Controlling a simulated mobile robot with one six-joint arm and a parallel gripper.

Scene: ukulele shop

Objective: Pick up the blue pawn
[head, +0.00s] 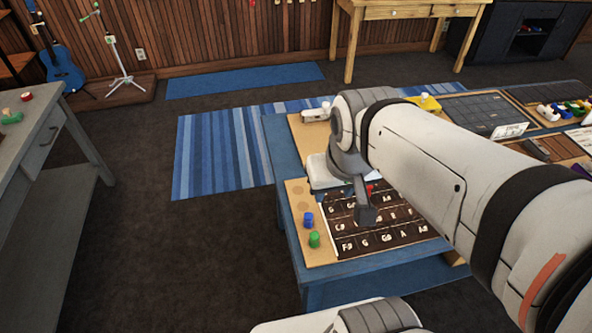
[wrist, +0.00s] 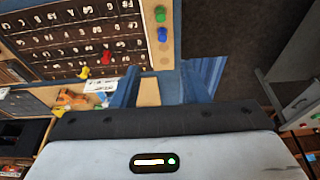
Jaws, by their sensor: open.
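The blue pawn (head: 308,219) stands on the tan wooden side strip of the letter board, beside the green pawn (head: 315,239). In the wrist view the blue pawn (wrist: 163,34) is just beyond my fingertips, with the green pawn (wrist: 160,13) past it. My gripper (wrist: 157,76) is open and empty, its fingers apart over the tan strip. In the head view my arm covers most of the gripper, and a dark grey part of it hangs over the board, right of the blue pawn.
The dark letter board (head: 376,238) lies on a blue table (head: 283,160). A grey workbench (head: 40,125) is at the left. Open floor lies between it and the table.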

